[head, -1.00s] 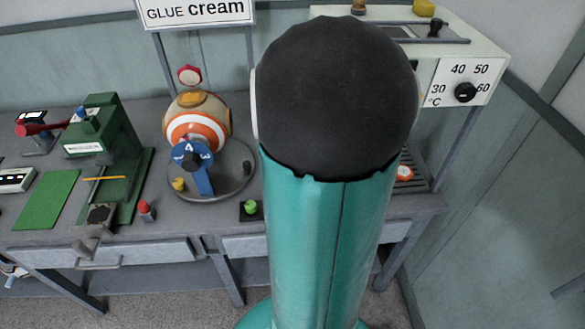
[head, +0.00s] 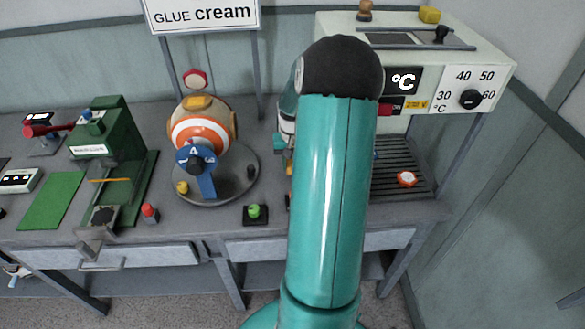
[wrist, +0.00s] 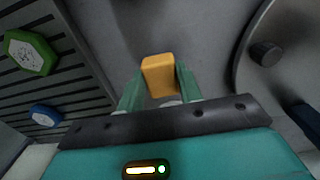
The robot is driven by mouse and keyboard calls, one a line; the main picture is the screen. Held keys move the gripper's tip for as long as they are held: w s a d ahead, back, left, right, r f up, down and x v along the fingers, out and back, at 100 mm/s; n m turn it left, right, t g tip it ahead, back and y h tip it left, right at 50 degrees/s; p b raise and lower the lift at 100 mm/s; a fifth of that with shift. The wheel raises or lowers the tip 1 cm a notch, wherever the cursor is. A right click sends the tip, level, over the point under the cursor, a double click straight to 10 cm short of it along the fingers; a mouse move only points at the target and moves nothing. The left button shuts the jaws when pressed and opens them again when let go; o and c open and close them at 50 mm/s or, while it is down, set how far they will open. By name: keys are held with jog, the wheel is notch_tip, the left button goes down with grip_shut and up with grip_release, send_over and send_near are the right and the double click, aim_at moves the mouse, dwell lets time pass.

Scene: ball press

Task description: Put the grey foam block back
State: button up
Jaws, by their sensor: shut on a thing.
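My gripper shows in the wrist view (wrist: 160,88), its two green fingers shut on an orange-yellow block (wrist: 158,75). The block sits between the fingertips, above the grey bench top. In the head view my arm covers most of the gripper; a small yellow patch (head: 289,168) beside the arm may be the held block. I cannot make out a grey foam block in either view.
A slatted grate (head: 405,165) with an orange-white piece (head: 406,179) lies right of my arm, under the heater box (head: 480,75). Left stand the round-based globe machine (head: 201,130), a green button (head: 254,211) and a green press (head: 108,140). A yellow block (head: 430,15) lies on the heater.

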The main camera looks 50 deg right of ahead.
jog(key=shift+f, duration=1.3)
jog(key=shift+f, duration=0.1)
jog(key=o, duration=0.9)
notch_tip(320, 180, up, 12)
jog(key=shift+r, duration=0.15)
